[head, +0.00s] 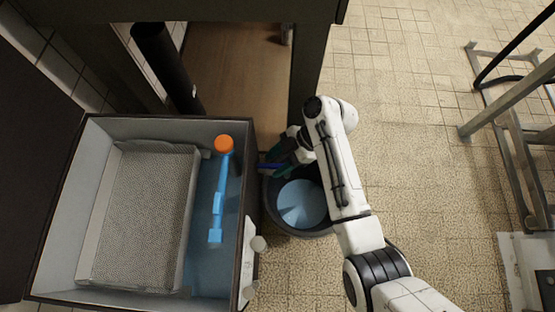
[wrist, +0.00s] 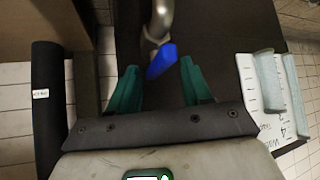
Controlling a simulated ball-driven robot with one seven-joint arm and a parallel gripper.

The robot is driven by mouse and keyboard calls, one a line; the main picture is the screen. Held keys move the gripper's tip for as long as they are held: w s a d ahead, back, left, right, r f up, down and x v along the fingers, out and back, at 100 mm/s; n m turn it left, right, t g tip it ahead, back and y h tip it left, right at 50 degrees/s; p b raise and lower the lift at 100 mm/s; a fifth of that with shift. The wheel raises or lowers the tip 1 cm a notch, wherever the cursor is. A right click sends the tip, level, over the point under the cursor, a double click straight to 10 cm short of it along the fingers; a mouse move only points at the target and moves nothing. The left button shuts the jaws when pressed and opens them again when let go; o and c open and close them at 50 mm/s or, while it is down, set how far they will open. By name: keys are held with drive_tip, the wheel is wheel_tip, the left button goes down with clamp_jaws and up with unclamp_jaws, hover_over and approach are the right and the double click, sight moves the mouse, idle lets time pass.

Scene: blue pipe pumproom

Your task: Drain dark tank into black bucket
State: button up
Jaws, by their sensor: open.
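The dark tank (head: 245,215) stands at left in the head view, open on top, with blue water (head: 205,260) along its right side. The black bucket (head: 287,231) sits on the floor just right of it, with a light blue, water-like surface (head: 302,204) inside. My gripper (head: 277,158) is beside the tank's right wall, above the bucket's back edge. In the wrist view, my gripper (wrist: 160,72) is open, its teal fingers on either side of a blue valve handle (wrist: 161,61) on a metal pipe (wrist: 160,20). Contact with the handle cannot be told.
In the tank are a grey perforated block (head: 145,215) and a blue stick with an orange cap (head: 224,144). A black cylinder (head: 168,65) stands behind. A marked white plate (wrist: 265,95) is right in the wrist view. A metal frame (head: 500,105) stands far right; tiled floor between is clear.

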drive_tip(key=p+v, duration=0.3)
drive_tip(key=v, duration=0.7)
drive_tip(key=shift+d+r, duration=0.25)
